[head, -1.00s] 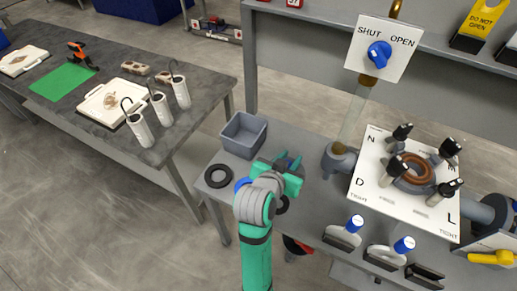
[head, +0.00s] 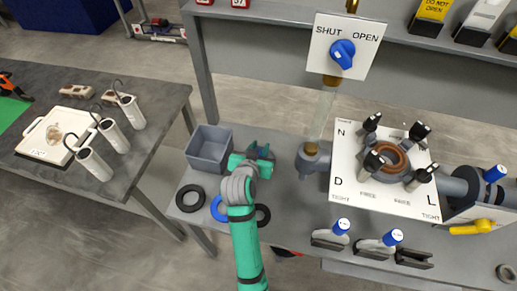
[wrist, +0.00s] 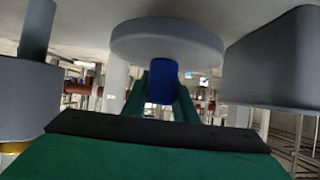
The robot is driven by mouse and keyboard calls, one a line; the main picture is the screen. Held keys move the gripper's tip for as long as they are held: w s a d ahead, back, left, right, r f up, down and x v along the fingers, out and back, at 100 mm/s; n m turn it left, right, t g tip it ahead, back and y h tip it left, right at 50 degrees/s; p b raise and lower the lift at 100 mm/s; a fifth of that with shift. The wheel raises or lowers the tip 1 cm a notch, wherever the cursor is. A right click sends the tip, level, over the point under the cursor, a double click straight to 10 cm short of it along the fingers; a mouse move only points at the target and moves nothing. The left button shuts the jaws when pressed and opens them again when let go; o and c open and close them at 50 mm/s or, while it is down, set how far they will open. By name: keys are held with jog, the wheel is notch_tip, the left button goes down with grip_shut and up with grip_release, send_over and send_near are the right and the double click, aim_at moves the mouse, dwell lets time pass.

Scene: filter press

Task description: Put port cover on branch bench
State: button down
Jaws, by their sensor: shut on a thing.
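The port cover shows in the wrist view as a round grey disc (wrist: 167,40) with a blue knob (wrist: 162,81). My gripper (wrist: 161,95) is shut on the blue knob, with one green finger on each side. In the head view my gripper (head: 256,160) is over the grey bench (head: 285,190), just right of the grey bin and left of the pipe fitting. The cover is mostly hidden by the gripper there. The disc lies close to the bench surface; I cannot tell whether it touches.
A grey bin (head: 209,148) stands left of my gripper. A black ring (head: 190,198) and a blue ring (head: 218,208) lie at the bench's left front. An upright pipe fitting (head: 311,158) and a lettered white plate (head: 386,170) stand to the right.

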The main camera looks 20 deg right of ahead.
jog(key=shift+w+d+f, duration=0.1)
jog(key=shift+w+f, duration=0.1)
jog(key=shift+f, duration=0.1)
jog(key=shift+w+f, duration=0.2)
jog(key=shift+f, duration=0.4)
jog(key=shift+w+f, duration=0.15)
jog(key=shift+f, duration=0.45)
jog(key=shift+s+f, duration=0.15)
jog(key=shift+f, duration=0.35)
jog(key=shift+f, duration=0.1)
jog(key=c, duration=1.4)
grip_release()
jog(key=shift+f, duration=0.1)
jog(key=shift+c, duration=0.2)
jog(key=shift+r, duration=0.25)
jog(key=v, duration=1.2)
jog(key=shift+f, duration=0.1)
